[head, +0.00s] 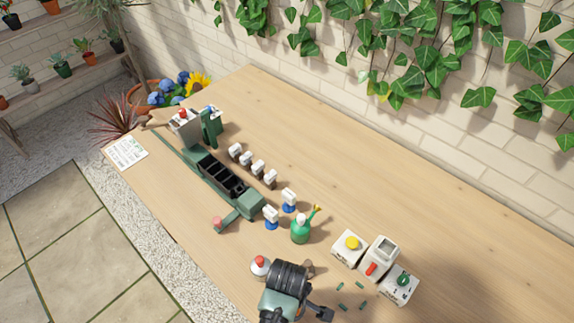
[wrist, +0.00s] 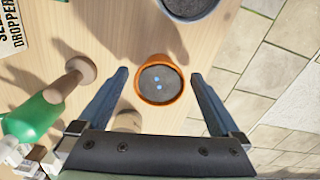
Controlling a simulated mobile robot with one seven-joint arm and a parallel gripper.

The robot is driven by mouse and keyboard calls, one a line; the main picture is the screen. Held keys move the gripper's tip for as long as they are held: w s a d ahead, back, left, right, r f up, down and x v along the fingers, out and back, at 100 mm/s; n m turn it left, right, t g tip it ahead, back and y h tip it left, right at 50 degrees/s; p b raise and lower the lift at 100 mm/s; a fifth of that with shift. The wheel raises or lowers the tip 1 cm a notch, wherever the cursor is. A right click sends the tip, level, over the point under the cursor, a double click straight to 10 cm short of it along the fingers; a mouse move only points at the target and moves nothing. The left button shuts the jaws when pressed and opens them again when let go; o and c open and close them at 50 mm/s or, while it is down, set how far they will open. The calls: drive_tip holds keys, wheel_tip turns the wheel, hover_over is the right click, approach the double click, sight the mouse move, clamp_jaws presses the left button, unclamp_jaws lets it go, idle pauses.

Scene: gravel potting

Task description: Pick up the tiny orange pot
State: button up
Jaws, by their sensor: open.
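The tiny orange pot (wrist: 160,101) stands in the wrist view, seen from above. My gripper (wrist: 160,75) is open, with one finger on each side of the pot and a visible gap on both sides. I cannot tell how far above the pot the fingertips are. In the head view my arm shows at the bottom; I cannot make out the orange pot or the fingertips there.
In the wrist view a grey-filled container (wrist: 188,6) is at the top, and a green object (wrist: 34,117) with a wooden knob (wrist: 80,69) is left. The head view shows a green machine (head: 222,178), a green bottle (head: 300,230) and white button boxes (head: 378,256). Right tabletop is clear.

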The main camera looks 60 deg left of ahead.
drive_tip(key=shift+f, duration=0.7)
drive_tip(key=c, duration=1.4)
wheel_tip(320, 180, up, 10)
drive_tip(key=shift+r, duration=0.1)
drive_tip(key=w+d+r+m, duration=0.1)
drive_tip(key=w+d+m, duration=0.3)
drive_tip(key=d+m, duration=0.2)
drive_tip(key=w+d+r+m, duration=0.1)
drive_tip(key=w+d+m, duration=0.3)
drive_tip(key=m, duration=0.5)
drive_tip(key=w+d+r+m, duration=0.1)
drive_tip(key=w+d+m, duration=0.3)
drive_tip(key=d+m, duration=0.3)
drive_tip(key=shift+w+d+r+m, duration=0.2)
drive_tip(key=shift+d+m, duration=0.1)
drive_tip(key=shift+d, duration=0.2)
